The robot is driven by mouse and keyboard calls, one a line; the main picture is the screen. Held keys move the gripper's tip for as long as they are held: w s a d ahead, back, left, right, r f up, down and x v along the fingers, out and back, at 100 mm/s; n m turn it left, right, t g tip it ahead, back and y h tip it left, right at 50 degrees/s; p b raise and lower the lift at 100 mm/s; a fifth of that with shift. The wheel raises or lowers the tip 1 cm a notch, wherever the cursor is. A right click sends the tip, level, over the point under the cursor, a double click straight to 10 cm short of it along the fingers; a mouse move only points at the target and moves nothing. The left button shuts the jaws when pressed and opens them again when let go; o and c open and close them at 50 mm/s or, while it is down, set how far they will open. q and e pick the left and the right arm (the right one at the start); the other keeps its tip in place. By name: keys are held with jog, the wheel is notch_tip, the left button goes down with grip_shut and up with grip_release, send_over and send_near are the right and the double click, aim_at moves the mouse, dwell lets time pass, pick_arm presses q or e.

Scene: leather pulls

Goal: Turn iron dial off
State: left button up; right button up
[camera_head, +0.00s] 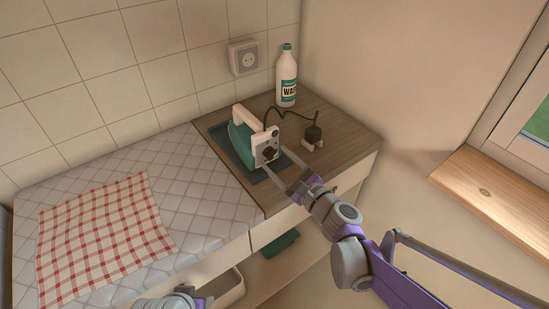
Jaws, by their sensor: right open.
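A teal and white iron (241,136) stands on a dark teal mat (219,134) on the wooden counter by the wall. Its white rear panel faces me and carries a dark round dial (269,153). My right gripper (274,167) is open, with its two fingers spread on either side of the iron's rear panel, close to the dial. I cannot tell whether the fingers touch the iron. Part of my left arm's end (181,299) shows at the bottom edge, but its fingertips cannot be made out.
A black cord runs from the iron to a plug (313,135) lying on the counter. A white bottle (287,78) stands behind, near a wall socket (244,57). A quilted pad (192,174) with a red checked cloth (100,235) covers the left side.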

aim_at(271, 154)
jog(key=shift+x, duration=1.1)
grip_shut()
